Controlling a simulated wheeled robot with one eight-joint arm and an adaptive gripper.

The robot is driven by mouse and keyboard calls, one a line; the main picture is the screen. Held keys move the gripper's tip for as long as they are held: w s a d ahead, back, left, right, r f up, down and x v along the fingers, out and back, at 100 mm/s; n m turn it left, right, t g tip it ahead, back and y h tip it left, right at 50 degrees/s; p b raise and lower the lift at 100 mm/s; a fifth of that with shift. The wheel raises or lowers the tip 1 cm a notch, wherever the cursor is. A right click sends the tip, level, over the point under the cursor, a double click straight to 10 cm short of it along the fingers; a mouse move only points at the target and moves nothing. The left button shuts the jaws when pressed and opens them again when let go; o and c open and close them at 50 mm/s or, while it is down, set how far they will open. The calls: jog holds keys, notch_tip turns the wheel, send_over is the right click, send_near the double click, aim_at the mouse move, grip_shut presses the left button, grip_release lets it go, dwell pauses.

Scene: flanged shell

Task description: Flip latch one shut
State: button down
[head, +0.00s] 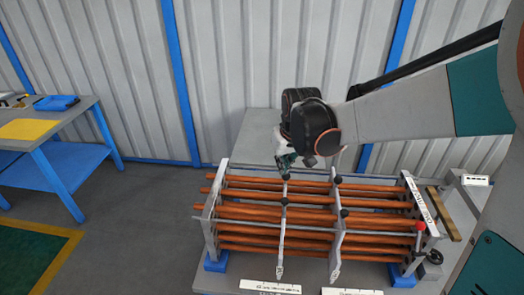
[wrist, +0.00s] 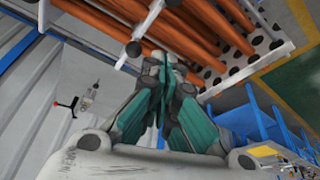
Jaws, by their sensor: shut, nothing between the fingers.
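A rack of copper-coloured tubes (head: 310,213) lies across the bench, held between pale end plates. Two grey upright bars cross it, a left bar (head: 283,228) and a right bar (head: 338,238). Black ball knobs show on the bars, including one by the left bar's top (head: 286,177). I cannot tell which part is latch one. My gripper (head: 287,160) is just above the left bar's top; contact is unclear.
A red knob (head: 420,226) is at the rack's right end. White label plates (head: 270,287) lie along the front. A blue-legged table (head: 62,150) with a yellow sheet stands at left. Open floor lies between; a corrugated wall (head: 230,60) is behind.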

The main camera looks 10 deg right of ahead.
aim_at(285, 205)
jog(key=shift+w, duration=0.15)
notch_tip(285, 205, down, 10)
jog(key=b, duration=0.1)
jog(key=shift+s+r+b, duration=0.25)
jog(key=shift+s+b, duration=0.05)
jog(key=shift+s, duration=0.1)
dwell(0.6)
jog(key=s, duration=0.1)
jog(key=s+a, duration=0.1)
jog(key=s, duration=0.1)
jog(key=shift+s, duration=0.2)
dwell(0.5)
